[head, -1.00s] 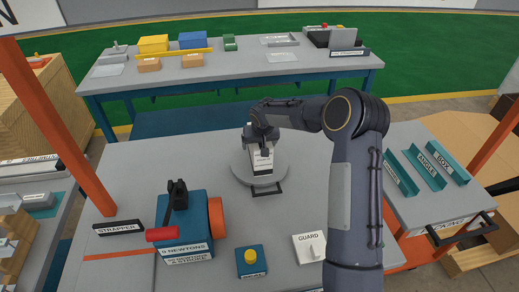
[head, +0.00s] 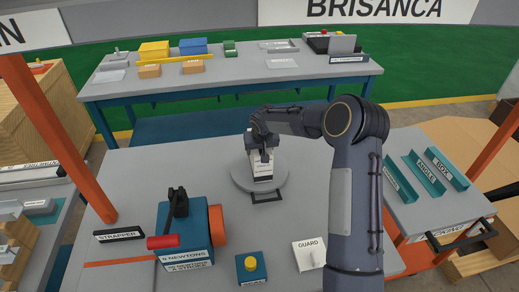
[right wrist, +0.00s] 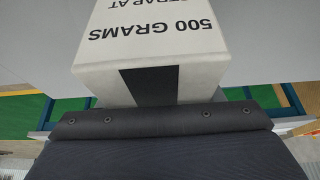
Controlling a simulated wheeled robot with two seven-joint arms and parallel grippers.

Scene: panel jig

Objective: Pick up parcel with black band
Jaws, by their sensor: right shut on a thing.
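The white parcel (head: 263,172) with a black band stands at the round grey plate (head: 240,178) in the middle of the near table. In the right wrist view the parcel (right wrist: 150,45) shows printed text, "500 GRAMS", and the black band (right wrist: 150,86) on its near face. My right gripper (head: 263,152) reaches in from the right and is shut on the parcel's upper part. Whether the parcel touches the plate cannot be told. My left gripper is not in view.
A blue strapper machine (head: 180,236) with an orange wheel stands at the left front. A blue box with a yellow button (head: 250,266) and a white guard block (head: 308,254) are in front. Teal angle trays (head: 432,172) lie right. The table's back left is clear.

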